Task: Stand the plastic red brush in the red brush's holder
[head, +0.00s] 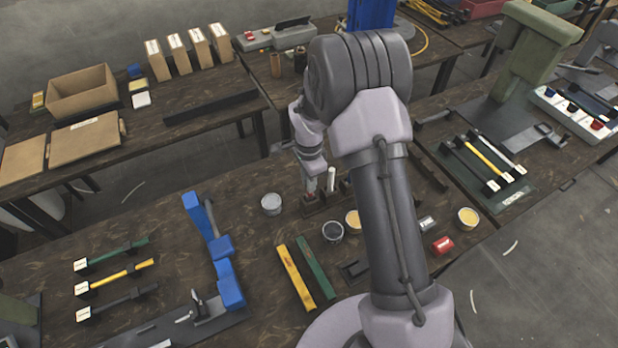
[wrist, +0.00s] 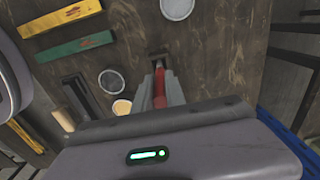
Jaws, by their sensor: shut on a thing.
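The red brush (wrist: 159,88) is between the two fingers of my gripper (wrist: 160,84) in the wrist view, and the gripper is shut on it. A dark block with a slot (wrist: 158,56), which looks like a holder, lies just past the fingertips. I cannot tell whether the brush's end is inside it. In the head view my gripper (head: 313,188) points down at the dark holder (head: 315,207) on the bench, with a little red showing at the fingertips. My arm hides part of this area.
Near the holder stand a grey tin (head: 271,204), a dark-topped tin (head: 333,231) and a yellow-topped tin (head: 353,221). A white upright cylinder (head: 331,178) is close to my gripper. Yellow (head: 295,278) and green (head: 316,267) bars lie in front. A blue press (head: 222,246) stands left.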

